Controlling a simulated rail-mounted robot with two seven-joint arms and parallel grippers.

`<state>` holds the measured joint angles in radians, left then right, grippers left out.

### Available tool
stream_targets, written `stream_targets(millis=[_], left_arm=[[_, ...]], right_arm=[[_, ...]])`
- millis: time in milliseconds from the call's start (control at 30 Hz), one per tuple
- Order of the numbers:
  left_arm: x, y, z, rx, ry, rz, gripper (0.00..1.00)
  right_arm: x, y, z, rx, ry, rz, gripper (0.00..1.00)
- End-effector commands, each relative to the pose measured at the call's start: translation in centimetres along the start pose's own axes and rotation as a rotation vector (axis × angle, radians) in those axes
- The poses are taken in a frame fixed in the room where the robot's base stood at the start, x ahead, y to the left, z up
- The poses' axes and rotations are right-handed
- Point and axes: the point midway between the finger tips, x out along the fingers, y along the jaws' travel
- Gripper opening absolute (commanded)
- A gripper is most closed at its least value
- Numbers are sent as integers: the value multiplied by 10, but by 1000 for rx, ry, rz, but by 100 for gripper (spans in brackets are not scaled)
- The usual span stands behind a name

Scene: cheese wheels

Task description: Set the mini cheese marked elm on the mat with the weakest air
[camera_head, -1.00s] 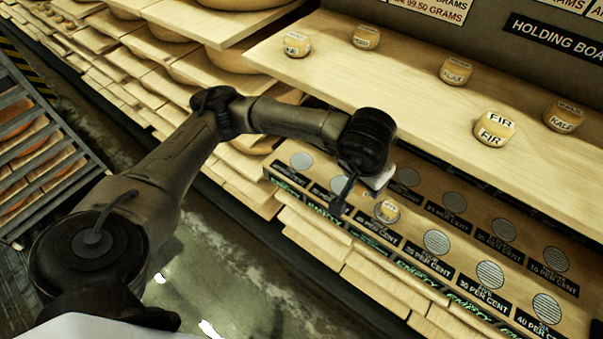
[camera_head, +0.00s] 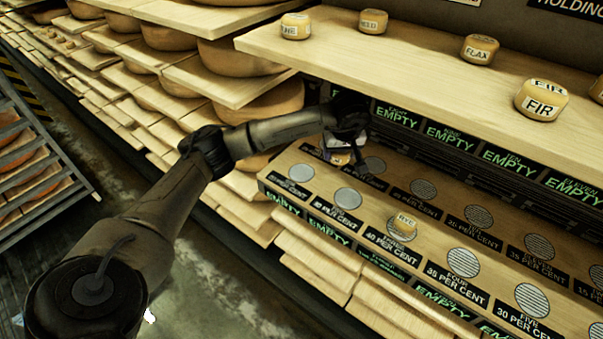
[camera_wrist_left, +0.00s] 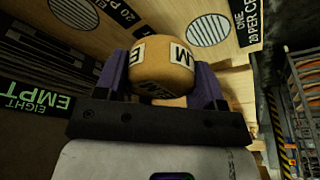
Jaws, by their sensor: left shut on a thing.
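My left gripper (camera_wrist_left: 160,80) is shut on a small yellow mini cheese (camera_wrist_left: 165,62) with white labels. The letters E and M show on it, the middle is hidden. In the head view the gripper (camera_head: 345,150) holds this cheese (camera_head: 340,158) near the back left of the lower board, by a back-row mat (camera_head: 374,165). Round grey mats lie in two rows with per cent labels. The front left mat (camera_head: 301,173) reads 20 per cent in the wrist view. The second front mat (camera_head: 348,198) seems to read 10 per cent. My right gripper is not in view.
Racks of large wheels stand left.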

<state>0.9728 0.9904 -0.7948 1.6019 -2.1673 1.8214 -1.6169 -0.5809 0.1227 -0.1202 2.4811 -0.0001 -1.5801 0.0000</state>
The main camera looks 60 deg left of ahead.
Motion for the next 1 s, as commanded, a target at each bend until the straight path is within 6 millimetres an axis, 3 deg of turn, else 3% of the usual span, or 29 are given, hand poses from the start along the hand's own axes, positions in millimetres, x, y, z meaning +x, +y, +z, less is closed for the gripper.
stream_targets(millis=[400,600,1000], left_arm=[[58,-62,-26,-28,2,-14,38],[78,-86,-38,-27,1,-11,38],[94,-96,-40,-24,0,-8,38]], right_arm=[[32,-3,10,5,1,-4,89],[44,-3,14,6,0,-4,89],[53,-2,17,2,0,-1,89]])
